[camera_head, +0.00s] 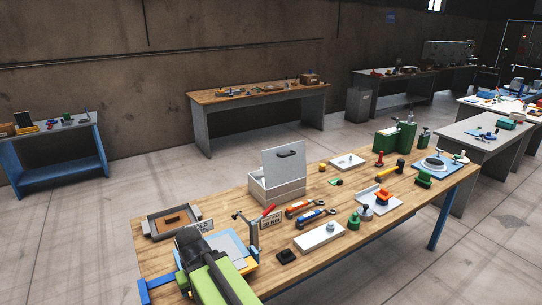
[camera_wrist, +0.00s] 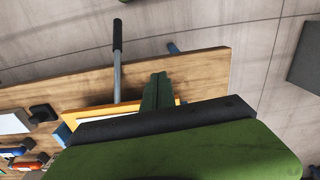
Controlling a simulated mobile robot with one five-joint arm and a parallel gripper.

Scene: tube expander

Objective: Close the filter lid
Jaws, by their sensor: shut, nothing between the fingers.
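The filter box (camera_head: 277,193) is a pale grey box standing near the middle of the wooden workbench. Its lid (camera_head: 284,168) is raised, standing nearly upright at the back, with a dark handle (camera_head: 287,154) on its face. My green gripper (camera_wrist: 158,92) shows in the wrist view with its fingers together and nothing between them. It is over the near left end of the bench, apart from the filter box. In the head view my green and black arm is at the bottom left of the bench. The filter box is not clearly visible in the wrist view.
A lever with a black handle (camera_wrist: 117,35) rises near my gripper.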

